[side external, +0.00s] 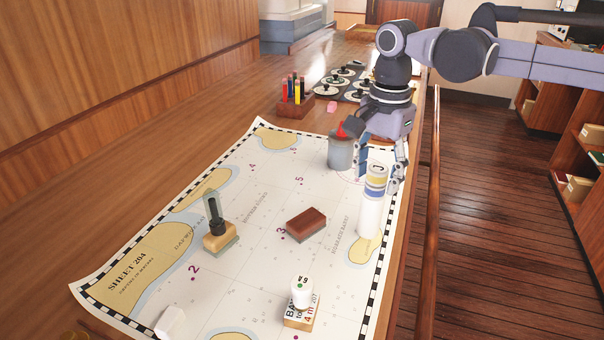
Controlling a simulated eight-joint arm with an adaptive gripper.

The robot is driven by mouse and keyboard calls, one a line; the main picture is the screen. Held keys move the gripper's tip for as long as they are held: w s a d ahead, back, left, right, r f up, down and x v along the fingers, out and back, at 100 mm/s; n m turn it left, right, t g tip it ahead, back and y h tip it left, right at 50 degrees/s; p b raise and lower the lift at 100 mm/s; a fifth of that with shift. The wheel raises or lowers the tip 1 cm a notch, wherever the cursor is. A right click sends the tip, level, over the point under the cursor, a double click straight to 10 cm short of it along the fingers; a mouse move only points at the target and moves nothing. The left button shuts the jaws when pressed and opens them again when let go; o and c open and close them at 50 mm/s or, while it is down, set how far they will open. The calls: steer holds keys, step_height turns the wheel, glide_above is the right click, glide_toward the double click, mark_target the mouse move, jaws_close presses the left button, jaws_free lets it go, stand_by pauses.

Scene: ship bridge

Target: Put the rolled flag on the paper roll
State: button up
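The rolled flag (376,182), a short cylinder banded in white, blue and yellow, stands upright at the top of the white paper roll (369,217). The paper roll stands on end on the right part of the chart and looks upright. My gripper (381,174) points down at the flag, with one finger to its left and the other to its right. The fingers are spread wide, and a gap shows between the flag and the right finger. Contact at the left finger is hard to make out.
A grey cup (340,154) with something red stands close left of my gripper. A brown block (306,224), a yellow block (220,238) with a dark green item and a lettered block (299,317) under a white cylinder (302,291) occupy the chart. A wooden rail (432,200) runs along the right.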

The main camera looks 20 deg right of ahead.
mark_target(378, 168)
step_height(378, 168, up, 12)
steer(key=s+d+f+n+t, duration=0.3)
steer(key=s+d+f+n, duration=0.3)
steer(key=f, duration=0.4)
steer(key=s+d+f+n+t, duration=0.4)
steer(key=s+d+f+n, duration=0.3)
steer(key=f, duration=0.3)
steer(key=shift+s+d+n, duration=0.15)
steer(key=shift+d+n, duration=0.3)
steer(key=shift+n, duration=0.25)
stand_by(0.5)
